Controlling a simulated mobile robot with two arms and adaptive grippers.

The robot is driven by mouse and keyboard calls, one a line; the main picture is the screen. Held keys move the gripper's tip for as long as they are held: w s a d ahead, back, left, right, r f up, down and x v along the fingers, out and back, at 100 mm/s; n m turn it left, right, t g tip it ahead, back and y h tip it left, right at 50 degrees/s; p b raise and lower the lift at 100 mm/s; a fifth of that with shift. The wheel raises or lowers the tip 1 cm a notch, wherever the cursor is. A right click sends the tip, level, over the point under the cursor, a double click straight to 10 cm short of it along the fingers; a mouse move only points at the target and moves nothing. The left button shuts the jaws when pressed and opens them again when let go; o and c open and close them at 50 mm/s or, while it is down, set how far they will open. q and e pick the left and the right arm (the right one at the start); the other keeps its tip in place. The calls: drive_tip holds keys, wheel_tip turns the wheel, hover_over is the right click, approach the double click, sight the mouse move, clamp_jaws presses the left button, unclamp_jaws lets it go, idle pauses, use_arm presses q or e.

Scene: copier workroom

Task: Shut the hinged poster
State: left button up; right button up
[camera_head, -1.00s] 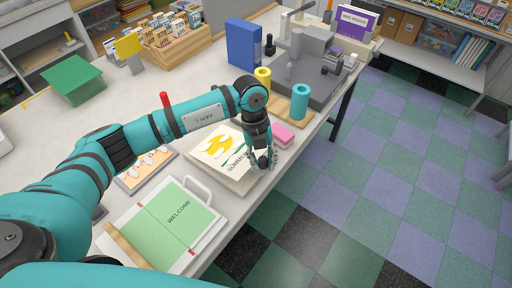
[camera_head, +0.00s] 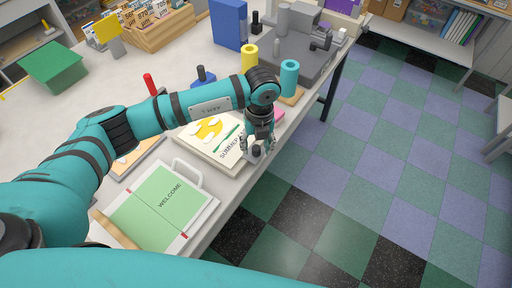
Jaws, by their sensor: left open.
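A white poster panel with a yellow picture and the word "SUMMER" (camera_head: 209,132) lies nearly flat near the table's front edge. A green "WELCOME" sheet (camera_head: 158,207) lies on a white backing with a wooden strip and a white loop handle, nearer to me. I cannot tell for certain which is the hinged poster. My left gripper (camera_head: 257,152) points down at the right edge of the "SUMMER" panel, fingers apart, with a small dark knob-like thing between them. Whether it touches the panel is unclear. My right gripper is not in view.
A pink block (camera_head: 279,115) is partly hidden behind the left gripper. Yellow (camera_head: 249,58) and teal (camera_head: 289,76) rolls, a blue binder (camera_head: 228,24) and a grey machine (camera_head: 296,50) stand farther back. The checkered floor right of the table is clear.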

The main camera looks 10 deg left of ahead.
use_arm(q)
wheel_tip(320, 180, up, 10)
drive_tip(key=shift+w+d+r, duration=0.15)
drive_tip(key=shift+d, duration=0.05)
idle(0.5)
